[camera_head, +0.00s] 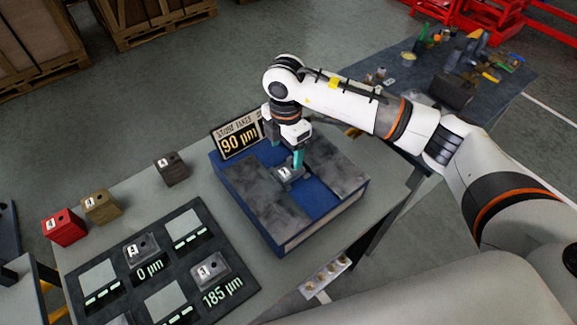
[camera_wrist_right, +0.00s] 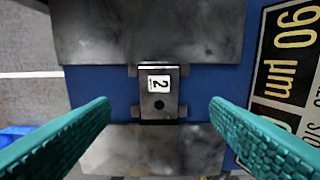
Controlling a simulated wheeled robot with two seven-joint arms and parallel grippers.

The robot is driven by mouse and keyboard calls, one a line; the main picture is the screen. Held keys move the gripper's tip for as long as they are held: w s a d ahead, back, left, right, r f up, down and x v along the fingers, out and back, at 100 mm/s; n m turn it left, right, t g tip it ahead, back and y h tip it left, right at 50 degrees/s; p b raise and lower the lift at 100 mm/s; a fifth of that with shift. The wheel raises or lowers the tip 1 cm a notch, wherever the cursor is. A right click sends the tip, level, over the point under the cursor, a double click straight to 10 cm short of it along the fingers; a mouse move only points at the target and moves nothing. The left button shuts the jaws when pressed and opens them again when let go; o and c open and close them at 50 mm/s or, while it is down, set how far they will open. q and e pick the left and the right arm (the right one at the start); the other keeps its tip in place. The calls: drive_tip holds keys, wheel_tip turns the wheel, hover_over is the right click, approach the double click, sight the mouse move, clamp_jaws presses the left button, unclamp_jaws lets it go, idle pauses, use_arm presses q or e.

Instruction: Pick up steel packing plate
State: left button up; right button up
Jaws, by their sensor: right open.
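A small steel plate with a white label "2" and a dark round hole (camera_wrist_right: 159,92) lies on the blue block, bridging the blue gap between two flat grey metal plates. It also shows in the head view (camera_head: 287,176), partly behind the fingers. My right gripper (camera_head: 298,160) is over it and points down. In the wrist view its teal fingers (camera_wrist_right: 160,135) stand apart on either side of the plate, with clear space on both sides and nothing between them gripped. My left gripper is not in view.
The blue block (camera_head: 318,208) stands on a grey table with a "90 µm" sign (camera_head: 239,141) behind it. A black tray (camera_head: 222,247) with labelled plates lies front left. Red (camera_head: 64,229), brown (camera_head: 101,206) and dark (camera_head: 171,170) blocks stand at the left.

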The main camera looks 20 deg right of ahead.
sight(288, 168)
drive_tip(key=shift+f, duration=0.9)
drive_tip(key=f+p, duration=0.2)
drive_tip(key=f, duration=0.1)
drive_tip(key=f+p, duration=0.1)
drive_tip(key=shift+d+f, duration=0.3)
drive_tip(key=shift+f, duration=0.45)
drive_tip(key=shift+c, duration=0.5)
drive_tip(key=shift+w, duration=0.15)
drive_tip(key=c, duration=1.3)
